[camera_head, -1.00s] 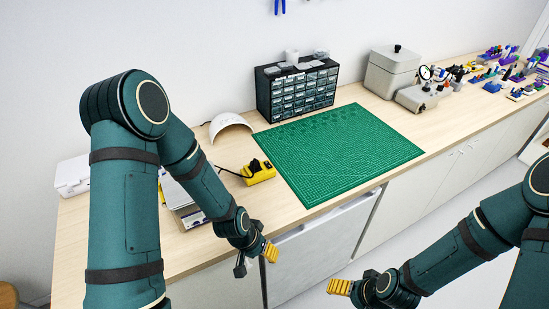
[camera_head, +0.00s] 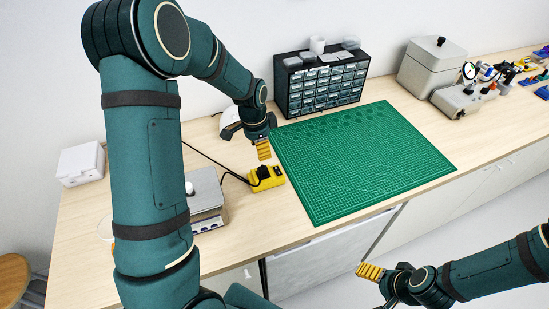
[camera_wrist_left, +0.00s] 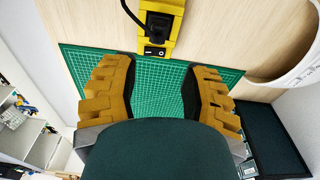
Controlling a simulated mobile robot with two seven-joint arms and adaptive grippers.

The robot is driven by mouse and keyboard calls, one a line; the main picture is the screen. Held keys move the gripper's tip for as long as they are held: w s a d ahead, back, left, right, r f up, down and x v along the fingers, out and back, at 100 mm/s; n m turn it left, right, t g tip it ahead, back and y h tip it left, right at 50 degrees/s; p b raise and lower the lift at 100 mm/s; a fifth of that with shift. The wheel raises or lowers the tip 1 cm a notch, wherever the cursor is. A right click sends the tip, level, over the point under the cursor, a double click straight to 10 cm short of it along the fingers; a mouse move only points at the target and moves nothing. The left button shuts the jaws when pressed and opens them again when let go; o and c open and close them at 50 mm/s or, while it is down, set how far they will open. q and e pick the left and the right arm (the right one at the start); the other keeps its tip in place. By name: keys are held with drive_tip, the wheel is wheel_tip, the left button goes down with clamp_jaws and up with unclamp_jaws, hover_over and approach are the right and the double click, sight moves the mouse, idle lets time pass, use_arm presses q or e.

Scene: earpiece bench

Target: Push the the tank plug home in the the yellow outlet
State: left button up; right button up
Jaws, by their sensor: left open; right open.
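The yellow outlet (camera_head: 274,183) lies on the bench left of the green mat. The black tank plug (camera_head: 263,171) sits at its top with a black cord running off to the left; I cannot tell how deep it is in. In the left wrist view the plug (camera_wrist_left: 158,28) is upright at the top of the picture, above a switch on the outlet (camera_wrist_left: 169,46). My left gripper (camera_head: 263,150) is open and empty, above and just behind the outlet, apart from the plug. My right gripper (camera_head: 370,272) is open and empty, out in front of the bench.
The green cutting mat (camera_head: 360,160) is clear. A dark drawer cabinet (camera_head: 320,90) stands behind it. A white curved shell (camera_head: 230,118) is beside my left wrist. A scale (camera_head: 205,190) and a white box (camera_head: 81,163) are at left.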

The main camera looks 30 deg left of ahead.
sight(262, 168)
use_arm(q)
drive_tip(key=shift+s+a+r, duration=0.1)
drive_tip(key=shift+r, duration=0.05)
drive_tip(key=shift+s, duration=0.3)
drive_tip(key=shift+s+f+b, duration=0.15)
drive_tip(key=shift+f+b, duration=0.2)
drive_tip(key=shift+b, duration=0.05)
drive_tip(key=f+b, duration=0.1)
drive_tip(key=f, duration=0.1)
drive_tip(key=f+b, duration=0.2)
drive_tip(key=f, duration=0.1)
drive_tip(key=w+f+b, duration=0.1)
drive_tip(key=f+b, duration=0.1)
drive_tip(key=shift+d+f, duration=0.25)
drive_tip(key=shift+f, duration=0.05)
drive_tip(key=shift+f+b, duration=0.5)
drive_tip(key=shift+f, duration=0.2)
use_arm(e)
wheel_tip(262, 168, down, 7)
drive_tip(key=shift+s+a+f, duration=0.15)
drive_tip(key=shift+s, duration=0.2)
use_arm(q)
clamp_jaws()
